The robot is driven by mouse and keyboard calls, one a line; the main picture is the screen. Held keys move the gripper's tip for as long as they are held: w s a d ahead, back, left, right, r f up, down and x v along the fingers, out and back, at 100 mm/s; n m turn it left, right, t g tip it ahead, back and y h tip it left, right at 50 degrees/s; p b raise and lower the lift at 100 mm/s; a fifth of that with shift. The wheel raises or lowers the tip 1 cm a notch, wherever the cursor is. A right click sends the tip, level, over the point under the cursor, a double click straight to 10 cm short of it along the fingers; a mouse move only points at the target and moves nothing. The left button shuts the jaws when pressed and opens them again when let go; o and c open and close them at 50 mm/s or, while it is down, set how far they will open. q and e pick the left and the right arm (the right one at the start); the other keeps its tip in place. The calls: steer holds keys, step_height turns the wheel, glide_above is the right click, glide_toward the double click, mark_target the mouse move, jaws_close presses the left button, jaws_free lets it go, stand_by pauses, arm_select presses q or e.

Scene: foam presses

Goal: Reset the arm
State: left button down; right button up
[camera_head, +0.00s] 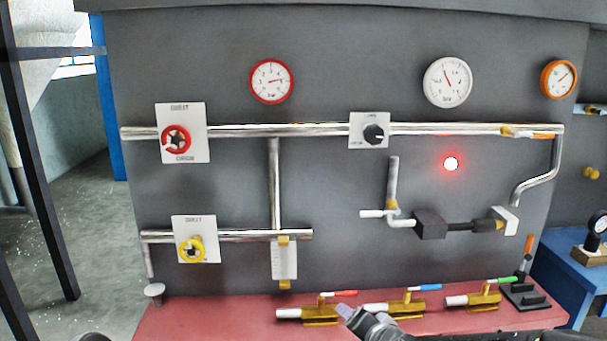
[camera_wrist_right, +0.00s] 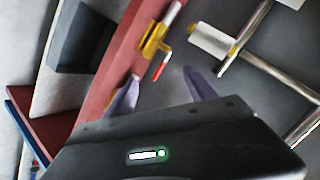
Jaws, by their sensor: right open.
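My right gripper (camera_head: 347,311) shows at the bottom middle of the head view, in front of the red ledge (camera_head: 230,318). In the right wrist view its two purple fingers are spread apart (camera_wrist_right: 161,76), with nothing held between them. A brass valve with a red handle (camera_head: 320,311) is beside it on the ledge in the head view. That valve (camera_wrist_right: 154,42) also shows beyond the fingers in the wrist view, its red handle seen between them; I cannot tell whether they touch. My left gripper is not in view.
Brass valves with a blue handle (camera_head: 405,307) and a green handle (camera_head: 482,299) stand farther right on the ledge. The grey panel behind carries pipes, a red knob (camera_head: 176,141), a yellow knob (camera_head: 192,249), gauges and a lit red lamp (camera_head: 451,164). Open floor shows at left.

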steer(key=s+a+f+n+g, duration=0.1)
steer(key=s+f+g, duration=0.1)
steer(key=s+f, duration=0.35)
steer(key=s+a+f+n+g, duration=0.1)
steer(key=s+f+n, duration=0.1)
steer(key=f, duration=0.6)
steer(key=s+f+n+g, duration=0.1)
steer(key=s+f+g, duration=0.1)
steer(key=s+f, duration=0.35)
steer(key=s+a+f+n+g+y, duration=0.1)
steer(key=s+f+g, duration=0.5)
steer(key=s+f, duration=1)
steer(key=s+a, duration=0.1)
steer(key=s, duration=0.3)
steer(key=shift+f, duration=0.3)
